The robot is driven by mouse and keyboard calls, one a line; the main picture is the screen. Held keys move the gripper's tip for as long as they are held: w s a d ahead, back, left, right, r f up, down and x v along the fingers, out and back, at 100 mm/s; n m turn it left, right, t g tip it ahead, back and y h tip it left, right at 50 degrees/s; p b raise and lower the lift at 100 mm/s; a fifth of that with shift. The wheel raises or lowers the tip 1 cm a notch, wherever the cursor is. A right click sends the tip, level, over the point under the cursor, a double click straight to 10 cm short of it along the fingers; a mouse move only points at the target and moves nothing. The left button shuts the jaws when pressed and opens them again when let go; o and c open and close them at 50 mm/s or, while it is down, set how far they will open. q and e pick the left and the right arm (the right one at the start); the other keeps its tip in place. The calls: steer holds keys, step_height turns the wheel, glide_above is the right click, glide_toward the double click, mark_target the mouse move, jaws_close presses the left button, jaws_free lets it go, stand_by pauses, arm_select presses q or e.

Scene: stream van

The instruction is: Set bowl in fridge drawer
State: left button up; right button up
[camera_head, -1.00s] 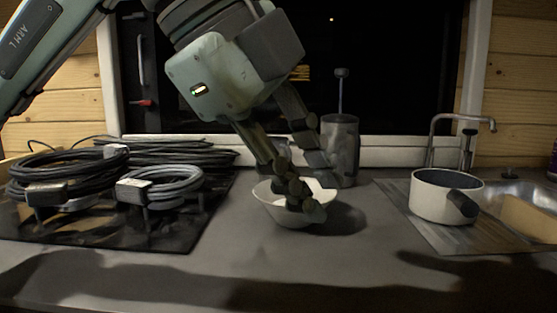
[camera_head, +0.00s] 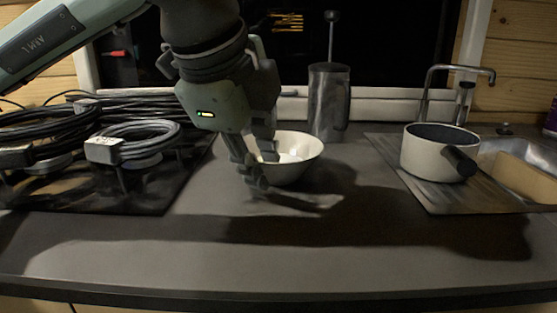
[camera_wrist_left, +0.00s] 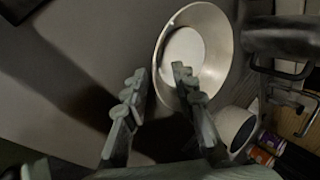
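The white bowl (camera_head: 303,148) stands upright on the dark counter (camera_head: 330,228), near its middle. It also shows in the left wrist view (camera_wrist_left: 222,40), pale and round. My left gripper (camera_head: 255,178) is low at the bowl's left front side in the head view. In the left wrist view its fingers (camera_wrist_left: 158,78) are spread apart, one outside the bowl and one overlapping its rim and inside. I cannot tell whether either finger touches the bowl. My right gripper is out of view. No fridge drawer is recognisable.
A metal press pot (camera_head: 328,100) stands behind the bowl. A white saucepan (camera_head: 425,155) sits at the right beside the sink (camera_head: 510,160). Coiled cables (camera_head: 125,140) lie on the black hob (camera_head: 90,195) at the left. The front of the counter is clear.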

arm_select(q)
steer(key=shift+c, duration=0.2)
jaws_close()
stand_by(0.3)
steer(key=shift+r, duration=0.2)
